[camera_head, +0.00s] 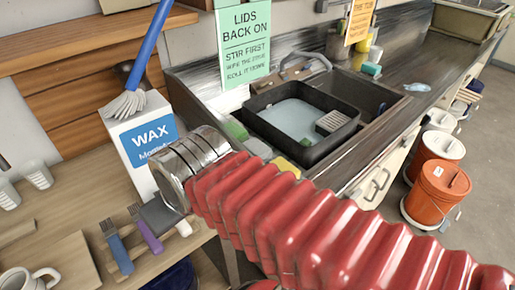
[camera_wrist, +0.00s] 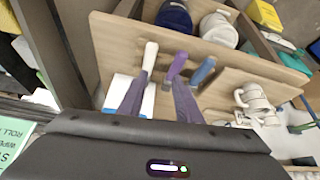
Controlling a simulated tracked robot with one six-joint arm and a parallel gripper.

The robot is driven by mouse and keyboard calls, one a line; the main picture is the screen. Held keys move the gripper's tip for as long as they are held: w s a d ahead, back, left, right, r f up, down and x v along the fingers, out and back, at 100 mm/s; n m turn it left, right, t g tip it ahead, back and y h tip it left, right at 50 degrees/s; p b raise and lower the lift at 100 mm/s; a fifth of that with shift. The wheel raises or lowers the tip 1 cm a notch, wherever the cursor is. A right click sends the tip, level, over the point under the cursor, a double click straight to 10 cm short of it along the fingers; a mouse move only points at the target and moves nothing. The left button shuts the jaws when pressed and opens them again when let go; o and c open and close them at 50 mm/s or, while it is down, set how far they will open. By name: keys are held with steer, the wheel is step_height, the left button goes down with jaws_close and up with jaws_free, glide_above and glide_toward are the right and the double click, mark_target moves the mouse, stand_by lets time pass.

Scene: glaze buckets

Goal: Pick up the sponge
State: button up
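A yellow sponge-like block (camera_head: 284,164) shows at the near edge of the sink, partly hidden behind my red arm. A green block (camera_head: 236,130) lies at the left of the black basin; I cannot tell which of these is the sponge. My gripper (camera_head: 160,214) is well to the left of both, over the wooden table by the brushes. In the wrist view its two fingers (camera_wrist: 160,84) stand apart, open. White, purple (camera_wrist: 177,66) and blue (camera_wrist: 203,70) brush handles lie beyond the fingertips.
A white wax box (camera_head: 142,145) with a blue-handled brush on top stands behind my gripper. The black basin (camera_head: 330,146) sits in the sink. Orange buckets (camera_head: 437,196) stand on the floor at right. Cups and a mug (camera_head: 27,280) are at left.

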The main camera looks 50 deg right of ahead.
steer(key=shift+o, duration=0.5)
steer(key=o, duration=0.3)
steer(key=shift+w+d+r, duration=0.15)
steer(key=shift+w+d, duration=0.15)
steer(key=shift+o, duration=1.4)
steer(key=w+d+r, duration=0.1)
steer(key=w+d, duration=0.2)
steer(key=d, duration=0.4)
steer(key=w+d+r+g, duration=0.1)
steer(key=w+d, duration=0.2)
steer(key=d, duration=0.5)
steer(key=shift+w+m+h, duration=0.3)
steer(key=shift+w+m, duration=0.05)
steer(key=shift+m, duration=0.05)
glide_toward(257, 145)
steer(key=v, duration=0.4)
steer(key=shift+w+f+m, duration=0.2)
steer(key=shift+m, duration=0.1)
steer(key=x, duration=0.8)
steer(key=shift+f, duration=0.25)
